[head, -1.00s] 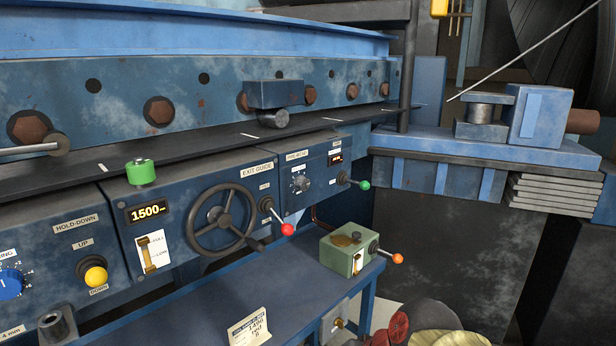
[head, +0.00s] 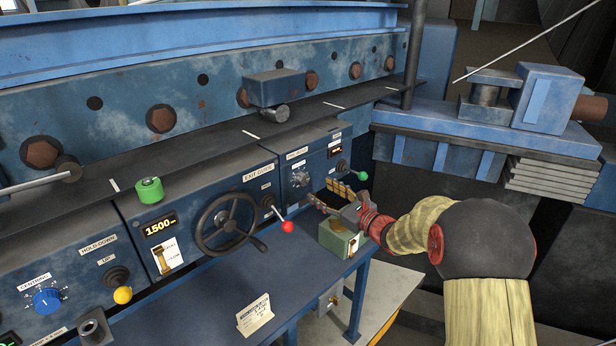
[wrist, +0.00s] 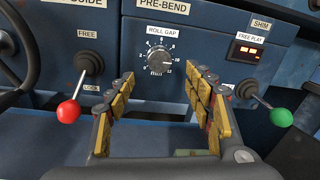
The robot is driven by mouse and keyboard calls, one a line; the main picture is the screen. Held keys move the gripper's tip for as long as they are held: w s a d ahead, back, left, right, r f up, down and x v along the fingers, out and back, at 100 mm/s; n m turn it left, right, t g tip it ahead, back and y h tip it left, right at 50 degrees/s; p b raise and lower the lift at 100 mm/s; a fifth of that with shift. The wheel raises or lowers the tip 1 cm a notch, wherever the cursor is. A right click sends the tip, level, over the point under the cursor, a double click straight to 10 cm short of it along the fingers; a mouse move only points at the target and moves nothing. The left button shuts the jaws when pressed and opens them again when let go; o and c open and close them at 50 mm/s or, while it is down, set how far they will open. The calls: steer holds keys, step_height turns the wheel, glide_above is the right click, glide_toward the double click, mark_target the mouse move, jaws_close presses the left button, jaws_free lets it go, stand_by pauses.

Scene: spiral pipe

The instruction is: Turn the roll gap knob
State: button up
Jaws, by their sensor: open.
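The roll gap knob (wrist: 159,59) is a round dark and silver dial on the blue pre-bend panel, with a numbered white scale and a "ROLL GAP" label above it. In the head view the knob (head: 300,179) shows just beyond my fingers. My gripper (wrist: 166,88) is open and empty, its yellow-padded fingers spread on either side of the knob's lower part in the wrist view. The fingers seem to stand in front of the panel, apart from the knob. In the head view my gripper (head: 325,196) reaches to the panel above the green box.
A red-ball lever (wrist: 69,110) stands left of my fingers and a green-ball lever (wrist: 281,118) stands right. A small green box (head: 338,238) sits below my gripper on the blue bench (head: 215,300). A handwheel (head: 228,222) is farther left.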

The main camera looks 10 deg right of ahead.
mark_target(305, 181)
steer(key=x, duration=0.7)
steer(key=shift+w+a, duration=0.15)
steer(key=shift+w, duration=0.05)
steer(key=shift+c, duration=0.3)
steer(key=c, duration=1.1)
